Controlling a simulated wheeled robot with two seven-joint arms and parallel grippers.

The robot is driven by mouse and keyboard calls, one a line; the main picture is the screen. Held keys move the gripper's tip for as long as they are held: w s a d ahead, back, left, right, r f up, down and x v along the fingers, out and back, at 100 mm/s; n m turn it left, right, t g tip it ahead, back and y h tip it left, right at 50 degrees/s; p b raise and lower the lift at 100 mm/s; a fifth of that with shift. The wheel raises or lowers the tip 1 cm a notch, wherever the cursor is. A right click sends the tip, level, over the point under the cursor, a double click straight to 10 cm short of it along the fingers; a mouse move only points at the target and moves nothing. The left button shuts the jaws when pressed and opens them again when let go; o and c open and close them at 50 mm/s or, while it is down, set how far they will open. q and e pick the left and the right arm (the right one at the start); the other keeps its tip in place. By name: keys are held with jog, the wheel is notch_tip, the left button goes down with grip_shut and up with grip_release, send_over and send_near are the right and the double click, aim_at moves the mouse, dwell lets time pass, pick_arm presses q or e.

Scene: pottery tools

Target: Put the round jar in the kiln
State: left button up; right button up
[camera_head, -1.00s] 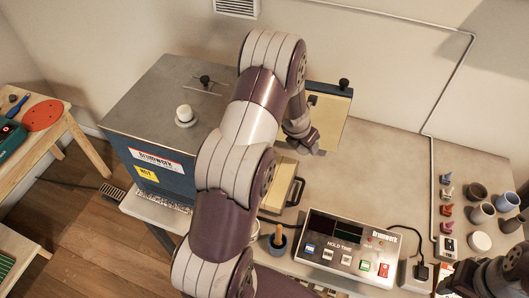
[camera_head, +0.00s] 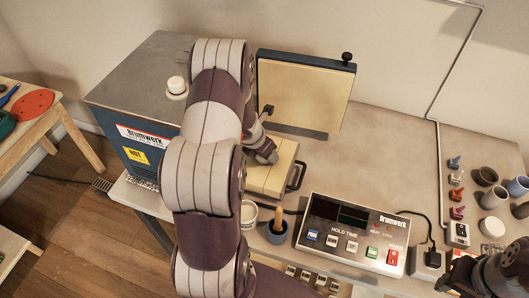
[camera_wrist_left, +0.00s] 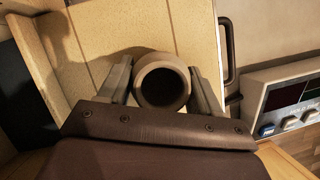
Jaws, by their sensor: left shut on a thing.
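The round jar (camera_wrist_left: 162,84), dark grey-brown with its round mouth facing the wrist camera, is between the fingers of my left gripper (camera_wrist_left: 160,68). In the head view my left gripper (camera_head: 268,157) is at the kiln's front, over a cream block with a handle (camera_head: 267,181); I cannot make out the jar there. Whether the jar touches the block is unclear. The kiln (camera_head: 135,92) is a blue box with a grey top, and its cream-lined door (camera_head: 305,88) stands open. My arm hides the kiln's opening. My right gripper (camera_head: 490,275) is at the bottom right, its fingers unclear.
Several cups (camera_head: 494,197) and small coloured items (camera_head: 456,195) stand at the right. The table (camera_head: 395,150) between door and cups is clear.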

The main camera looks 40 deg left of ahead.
pick_arm(q)
jog(key=shift+w+a+f, duration=0.1)
jog(key=shift+f, duration=0.2)
jog(key=o, duration=1.1)
jog(key=shift+r, duration=0.1)
